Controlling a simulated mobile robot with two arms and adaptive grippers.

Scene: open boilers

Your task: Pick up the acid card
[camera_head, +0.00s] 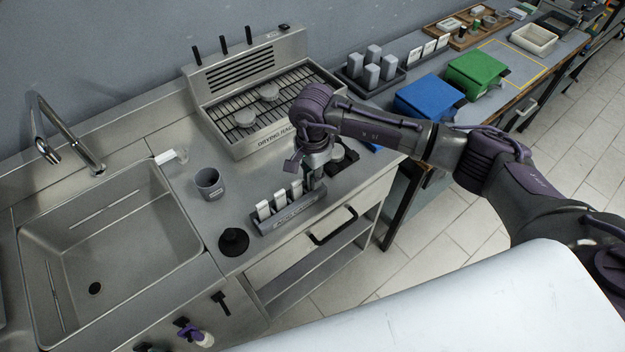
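A grey card holder (288,220) stands near the front edge of the steel counter, right of the sink. White cards stand upright in it: a left card (263,210), a middle card (279,202) and a right card (296,190). Their print is too small to read, so I cannot tell which is the acid card. My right gripper (313,182) points down at the holder's right end, close beside the right card. Its fingers are small and partly hidden, so I cannot tell whether they are open or hold anything. My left gripper is not in view.
A grey cup (209,184) and a black round object (233,241) stand left of the holder. The drying rack (262,110) is behind it, the sink (110,240) far left. Blue (428,97) and green (476,72) boxes stand on the right bench.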

